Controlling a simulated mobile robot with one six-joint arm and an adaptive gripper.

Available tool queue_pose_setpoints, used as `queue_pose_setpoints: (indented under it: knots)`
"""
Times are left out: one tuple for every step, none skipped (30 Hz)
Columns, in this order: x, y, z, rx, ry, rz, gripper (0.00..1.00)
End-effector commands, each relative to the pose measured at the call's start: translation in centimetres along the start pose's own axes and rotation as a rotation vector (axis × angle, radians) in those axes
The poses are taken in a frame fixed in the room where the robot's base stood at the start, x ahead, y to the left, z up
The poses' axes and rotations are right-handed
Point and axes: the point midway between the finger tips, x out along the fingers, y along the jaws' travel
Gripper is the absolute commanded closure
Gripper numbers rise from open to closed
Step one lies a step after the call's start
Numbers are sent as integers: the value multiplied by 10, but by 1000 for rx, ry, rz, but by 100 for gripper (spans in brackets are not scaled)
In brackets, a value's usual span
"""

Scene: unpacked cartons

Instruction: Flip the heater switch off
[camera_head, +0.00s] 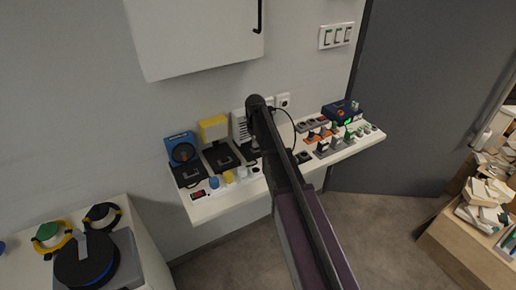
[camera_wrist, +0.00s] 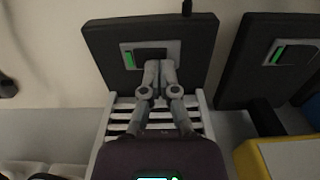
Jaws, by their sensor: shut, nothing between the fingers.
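The heater is a white slatted block (camera_head: 240,128) on the wall shelf, partly hidden by my arm in the head view. In the wrist view its white slats (camera_wrist: 119,115) show beneath my gripper, with its dark base (camera_wrist: 103,44) beyond. A grey switch plate (camera_wrist: 172,49) with a green strip at its left end sits on that base. My gripper (camera_wrist: 158,66) is shut and empty, with its fingertips over the middle of the plate. They hide part of the switch, and I cannot tell whether they touch it. I cannot make out the gripper in the head view.
A yellow device (camera_head: 214,129) and a blue device (camera_head: 181,148) stand left of the heater on the shelf (camera_head: 222,206). A similar green-marked switch (camera_wrist: 278,54) is at right in the wrist view. Plugs and sockets crowd the shelf's right part. A white cabinet (camera_head: 195,35) hangs above.

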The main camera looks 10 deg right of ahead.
Motion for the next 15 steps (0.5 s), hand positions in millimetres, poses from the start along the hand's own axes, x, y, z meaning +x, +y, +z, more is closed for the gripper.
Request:
queue_pose_setpoints:
  knots:
    - [1,0,0,0,0,0,100]
    - [1,0,0,0,0,0,100]
    - [2,0,0,0,0,0,100]
    - [2,0,0,0,0,0,100]
    - [2,0,0,0,0,0,100]
    - [3,0,0,0,0,0,100]
    - [3,0,0,0,0,0,100]
    - [4,0,0,0,0,0,100]
    - [4,0,0,0,0,0,100]
    - [4,0,0,0,0,0,100]
    - [5,0,0,0,0,0,100]
    - [5,0,0,0,0,0,100]
    - [5,0,0,0,0,0,100]
    - [6,0,0,0,0,0,100]
    - [6,0,0,0,0,0,100]
